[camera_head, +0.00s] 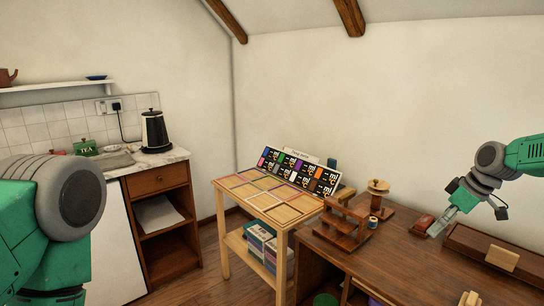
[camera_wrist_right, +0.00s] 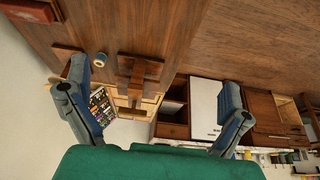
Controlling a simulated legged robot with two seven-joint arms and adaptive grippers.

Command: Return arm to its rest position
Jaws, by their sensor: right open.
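My right gripper (camera_head: 440,226) comes in from the right in the head view, angled down over the brown desk (camera_head: 400,262). Its tips look close to a small red-brown block (camera_head: 421,225); I cannot tell whether they touch it. In the right wrist view, the two blue-grey fingers of the right gripper (camera_wrist_right: 154,72) stand wide apart with nothing held between them. Of my left arm, only a green and grey part (camera_head: 60,205) shows at the left of the head view. Its gripper is out of the frame.
A stepped wooden stand (camera_head: 342,228) and a round-topped wooden holder (camera_head: 378,192) stand on the desk. A long dark wooden box (camera_head: 480,250) lies at the right. A light table (camera_head: 262,200) with colored cards stands beyond; a counter holds a kettle (camera_head: 154,130).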

